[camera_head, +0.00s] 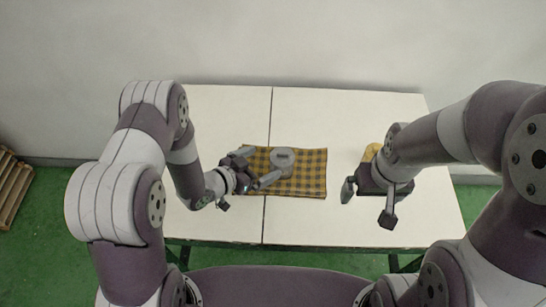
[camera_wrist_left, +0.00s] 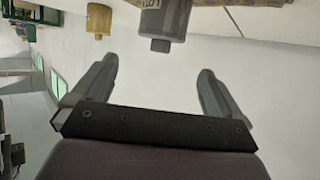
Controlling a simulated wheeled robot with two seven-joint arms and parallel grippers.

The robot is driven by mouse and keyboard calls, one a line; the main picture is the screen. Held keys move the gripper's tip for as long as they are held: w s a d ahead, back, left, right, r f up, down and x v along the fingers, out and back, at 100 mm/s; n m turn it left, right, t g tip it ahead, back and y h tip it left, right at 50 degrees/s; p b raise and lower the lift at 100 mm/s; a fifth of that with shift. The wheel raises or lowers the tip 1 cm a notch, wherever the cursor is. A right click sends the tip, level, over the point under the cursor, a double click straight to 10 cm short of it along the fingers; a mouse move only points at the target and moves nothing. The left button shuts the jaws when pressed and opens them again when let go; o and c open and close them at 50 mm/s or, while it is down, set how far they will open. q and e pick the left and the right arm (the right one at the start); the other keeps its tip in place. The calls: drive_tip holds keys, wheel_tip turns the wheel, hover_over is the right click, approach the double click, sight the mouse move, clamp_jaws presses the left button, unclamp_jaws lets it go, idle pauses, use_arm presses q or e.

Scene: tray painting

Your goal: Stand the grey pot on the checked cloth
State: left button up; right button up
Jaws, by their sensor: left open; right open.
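The grey pot (camera_head: 283,158) stands on the checked cloth (camera_head: 312,182), a yellow and dark cloth lying flat on the table. My left gripper (camera_head: 264,166) is open just left of the pot, over the cloth's left part. In the left wrist view, which looks upside down, the pot (camera_wrist_left: 163,20) is beyond the open fingers, with nothing between them (camera_wrist_left: 157,70). The pot appears upright and apart from the fingers. My right gripper (camera_head: 368,204) is open and empty over the table's right part, away from the pot.
A yellow object (camera_head: 371,151) is partly hidden behind my right gripper; a yellow object (camera_wrist_left: 98,20) also shows in the left wrist view. The white table (camera_head: 225,110) is clear at the back. A wooden pallet (camera_head: 12,188) is on the floor at left.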

use_arm(q)
drive_tip(key=a+r+n+g+y, duration=0.35)
drive_tip(key=a+r+y, duration=0.4)
drive_tip(key=a, duration=0.25)
drive_tip(key=s+a+r+n+g+y, duration=0.1)
drive_tip(key=s+r+n+g, duration=0.1)
drive_tip(key=s, duration=0.5)
drive_tip(key=s+a+r+n+g+y, duration=0.1)
drive_tip(key=s+r+n+g, duration=0.1)
drive_tip(key=s, duration=0.6)
drive_tip(key=shift+r+n+g, duration=0.35)
drive_tip(key=shift+r+n, duration=0.3)
drive_tip(key=shift+r, duration=0.3)
